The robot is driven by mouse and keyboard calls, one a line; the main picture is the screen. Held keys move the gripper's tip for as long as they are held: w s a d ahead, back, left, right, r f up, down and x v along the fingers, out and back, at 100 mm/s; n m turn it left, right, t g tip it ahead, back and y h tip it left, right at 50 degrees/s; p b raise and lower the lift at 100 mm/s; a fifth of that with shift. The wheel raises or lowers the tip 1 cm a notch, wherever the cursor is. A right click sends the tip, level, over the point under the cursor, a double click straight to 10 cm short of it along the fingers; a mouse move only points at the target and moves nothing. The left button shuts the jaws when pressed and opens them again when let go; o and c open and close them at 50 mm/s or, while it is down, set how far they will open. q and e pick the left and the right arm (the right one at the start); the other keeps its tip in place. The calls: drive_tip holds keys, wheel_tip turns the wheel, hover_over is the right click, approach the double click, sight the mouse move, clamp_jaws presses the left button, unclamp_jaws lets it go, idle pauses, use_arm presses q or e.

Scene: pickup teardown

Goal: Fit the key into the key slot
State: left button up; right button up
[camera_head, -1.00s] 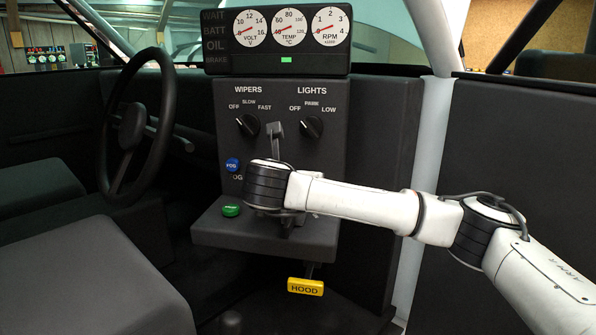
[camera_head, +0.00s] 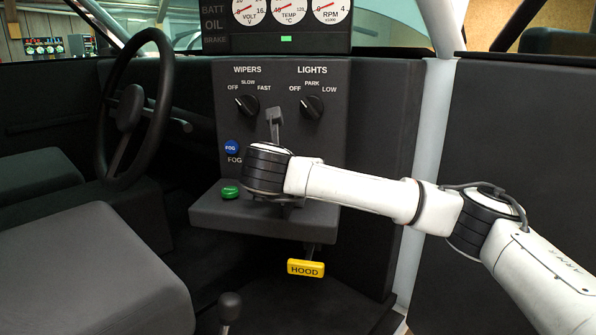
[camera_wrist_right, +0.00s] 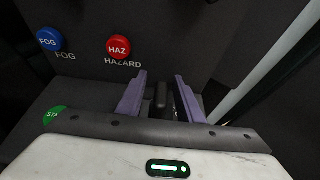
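My right arm reaches in from the right in the head view, its wrist in front of the dash panel and above the ledge; the fingers are hidden behind it there. In the right wrist view my right gripper (camera_wrist_right: 160,100) has its two purple fingers apart, pointing at the panel's lower part near the ledge. A dark upright piece (camera_wrist_right: 161,97) shows between them with a gap on each side; I cannot tell if it is the key or part of the slot. No key or key slot can be clearly made out. My left gripper is not in view.
The red HAZARD button (camera_wrist_right: 119,47) and blue FOG button (camera_head: 232,147) are on the panel. The green button (camera_head: 230,192) is on the ledge (camera_head: 215,215). The yellow HOOD handle (camera_head: 305,268) hangs below. WIPERS (camera_head: 247,105) and LIGHTS knobs (camera_head: 311,107) are above; the steering wheel (camera_head: 130,115) is left.

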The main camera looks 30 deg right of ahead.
drive_tip(key=shift+s+a, duration=0.1)
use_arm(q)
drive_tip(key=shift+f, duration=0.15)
use_arm(e)
drive_tip(key=shift+s+a+r, duration=0.15)
drive_tip(key=shift+s+a, duration=0.1)
use_arm(q)
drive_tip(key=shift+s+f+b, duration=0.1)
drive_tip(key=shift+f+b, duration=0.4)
drive_tip(key=shift+b, duration=0.35)
use_arm(e)
drive_tip(key=v, duration=0.7)
use_arm(q)
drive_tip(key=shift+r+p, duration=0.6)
drive_tip(key=shift+p, duration=0.05)
use_arm(e)
drive_tip(key=shift+s+a+r, duration=0.2)
drive_tip(key=shift+a+r, duration=0.05)
drive_tip(key=shift+r, duration=0.35)
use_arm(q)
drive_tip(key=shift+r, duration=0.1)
use_arm(e)
drive_tip(key=shift+s+a, duration=0.2)
use_arm(q)
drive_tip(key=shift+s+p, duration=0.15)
drive_tip(key=shift+p, duration=0.35)
use_arm(e)
drive_tip(key=shift+s+a, duration=0.15)
drive_tip(key=shift+s, duration=0.3)
drive_tip(key=shift+f, duration=0.1)
